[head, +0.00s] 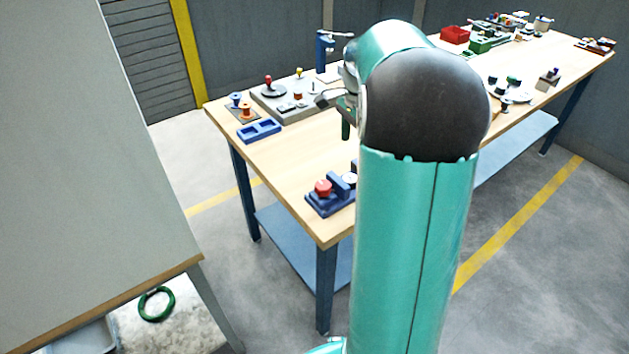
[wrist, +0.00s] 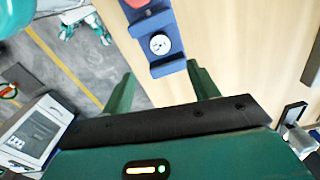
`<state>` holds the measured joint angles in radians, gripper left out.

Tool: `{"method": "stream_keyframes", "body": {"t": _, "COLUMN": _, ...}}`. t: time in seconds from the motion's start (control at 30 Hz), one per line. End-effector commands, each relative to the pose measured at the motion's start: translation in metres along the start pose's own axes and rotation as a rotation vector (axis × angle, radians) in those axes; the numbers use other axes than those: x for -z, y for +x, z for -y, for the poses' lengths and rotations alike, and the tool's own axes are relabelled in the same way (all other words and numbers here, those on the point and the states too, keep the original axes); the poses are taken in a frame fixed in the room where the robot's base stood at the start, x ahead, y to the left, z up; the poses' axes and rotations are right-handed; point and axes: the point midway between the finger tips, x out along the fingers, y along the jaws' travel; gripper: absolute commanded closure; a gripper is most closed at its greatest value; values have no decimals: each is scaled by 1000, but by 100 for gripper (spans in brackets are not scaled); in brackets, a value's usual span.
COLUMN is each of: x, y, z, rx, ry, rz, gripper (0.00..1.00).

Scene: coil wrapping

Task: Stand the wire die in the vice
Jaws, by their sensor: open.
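A dark blue fixture with a red knob stands at the near edge of the bench; I take it for the vice (head: 318,205). It also shows at the top of the wrist view (wrist: 145,25). A round silver disc, which looks like the wire die (wrist: 159,44), shows face-on between two raised blue parts. Whether it stands or lies flat I cannot tell. My arm hides part of the fixture in the head view. My gripper (wrist: 162,86) is open and empty, its green fingers apart, below the fixture in the wrist view. It is partly hidden in the head view (head: 346,122).
A blue tray (head: 259,132), a grey board (head: 283,113) with knobs and small parts, and orange and blue spools sit farther back on the wooden bench (head: 285,163). A red bin (head: 455,35) stands at the far end. Bare wood lies between tray and fixture.

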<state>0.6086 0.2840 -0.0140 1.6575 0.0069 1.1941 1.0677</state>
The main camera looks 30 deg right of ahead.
Motion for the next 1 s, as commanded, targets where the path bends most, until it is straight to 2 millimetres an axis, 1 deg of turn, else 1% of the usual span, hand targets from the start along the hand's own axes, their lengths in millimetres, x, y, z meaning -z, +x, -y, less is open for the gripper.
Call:
{"method": "stream_keyframes", "body": {"t": 0.07, "x": -12, "y": -8, "z": -1, "rx": 14, "ry": -43, "rz": -7, "gripper": 40}}
{"method": "stream_keyframes", "body": {"t": 0.13, "x": -31, "y": -18, "z": -5, "rx": 34, "ry": -118, "rz": -17, "gripper": 40}}
{"method": "stream_keyframes", "body": {"t": 0.17, "x": -41, "y": -23, "z": -8, "rx": 45, "ry": -161, "rz": -24, "gripper": 40}}
{"method": "stream_keyframes", "body": {"t": 0.23, "x": -70, "y": -36, "z": -16, "rx": 76, "ry": -282, "rz": -42, "gripper": 40}}
{"method": "stream_keyframes", "body": {"t": 0.27, "x": -83, "y": -42, "z": -21, "rx": 90, "ry": -339, "rz": -51, "gripper": 40}}
{"method": "stream_keyframes", "body": {"t": 0.3, "x": -100, "y": -48, "z": -29, "rx": 110, "ry": -418, "rz": -64, "gripper": 40}}
{"method": "stream_keyframes", "body": {"t": 0.37, "x": -125, "y": -57, "z": -41, "rx": 137, "ry": -535, "rz": -83, "gripper": 40}}
{"method": "stream_keyframes", "body": {"t": 0.4, "x": -140, "y": -62, "z": -50, "rx": 157, "ry": -613, "rz": -97, "gripper": 40}}
{"method": "stream_keyframes", "body": {"t": 0.5, "x": -176, "y": -70, "z": -75, "rx": 203, "ry": -805, "rz": -134, "gripper": 40}}
{"method": "stream_keyframes", "body": {"t": 0.63, "x": -218, "y": -74, "z": -111, "rx": 262, "ry": -1052, "rz": -188, "gripper": 40}}
{"method": "stream_keyframes", "body": {"t": 0.7, "x": -236, "y": -74, "z": -131, "rx": 296, "ry": -1184, "rz": -221, "gripper": 40}}
{"method": "stream_keyframes", "body": {"t": 0.8, "x": -259, "y": -69, "z": -159, "rx": 341, "ry": -1365, "rz": -270, "gripper": 40}}
{"method": "stream_keyframes", "body": {"t": 0.9, "x": -275, "y": -62, "z": -182, "rx": 378, "ry": -1513, "rz": -315, "gripper": 40}}
{"method": "stream_keyframes", "body": {"t": 1.0, "x": -284, "y": -56, "z": -196, "rx": 402, "ry": -1609, "rz": -346, "gripper": 40}}
